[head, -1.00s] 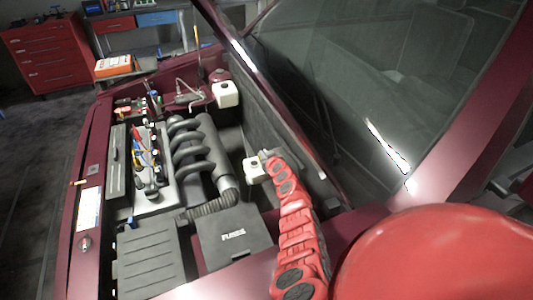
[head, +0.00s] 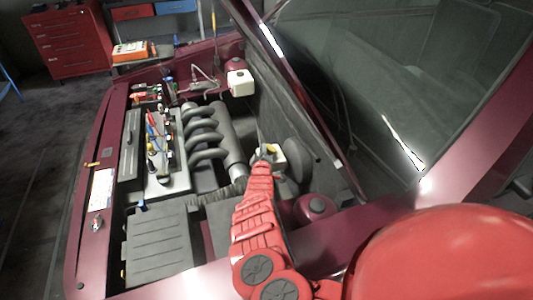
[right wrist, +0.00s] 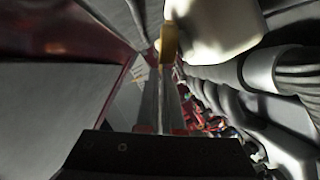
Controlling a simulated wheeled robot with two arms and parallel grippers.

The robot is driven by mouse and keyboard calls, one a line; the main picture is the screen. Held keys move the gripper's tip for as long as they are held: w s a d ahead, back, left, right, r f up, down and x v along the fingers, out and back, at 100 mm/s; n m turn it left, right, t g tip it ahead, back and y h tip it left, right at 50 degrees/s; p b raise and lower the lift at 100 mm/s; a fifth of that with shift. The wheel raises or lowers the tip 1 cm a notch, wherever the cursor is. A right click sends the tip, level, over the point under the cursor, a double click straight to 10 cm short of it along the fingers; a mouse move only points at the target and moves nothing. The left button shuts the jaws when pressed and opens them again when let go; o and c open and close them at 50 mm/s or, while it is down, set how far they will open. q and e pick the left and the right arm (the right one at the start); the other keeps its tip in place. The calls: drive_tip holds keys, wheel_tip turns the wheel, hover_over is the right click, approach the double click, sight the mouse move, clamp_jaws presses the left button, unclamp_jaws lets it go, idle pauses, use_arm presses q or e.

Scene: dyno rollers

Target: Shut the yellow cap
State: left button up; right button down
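A white reservoir (head: 278,153) stands in the engine bay, partly hidden behind my right gripper (head: 265,150) in the head view. In the right wrist view, a yellow cap (right wrist: 168,43) stands on edge beside the pale reservoir (right wrist: 215,28). My right gripper (right wrist: 161,75) has its two fingers close together, with nothing seen between them. Its tips are at the lower edge of the cap; I cannot tell whether they touch it. My left gripper is not in view.
A second white reservoir (head: 240,83) stands further back. The engine manifold (head: 208,135) and battery box (head: 158,245) lie left of my arm. The raised hood (head: 290,85) slopes close on the right. An orange case (head: 131,51) and red tool cabinet (head: 66,43) are behind.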

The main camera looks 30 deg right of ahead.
drive_tip(key=shift+w+a+f+n+t+h+b, duration=0.15)
drive_tip(key=shift+a+f+n+h+b, duration=0.3)
drive_tip(key=shift+b, duration=0.85)
drive_tip(key=shift+a+f+n+t+h+b, duration=0.15)
drive_tip(key=shift+f+n+b, duration=0.35)
drive_tip(key=shift+n+b, duration=0.6)
drive_tip(key=shift+w+a+f+n+t+h+b, duration=0.1)
drive_tip(key=shift+a+f+n+t+h+b, duration=0.25)
drive_tip(key=shift+b, duration=1.15)
drive_tip(key=shift+d+f, duration=0.1)
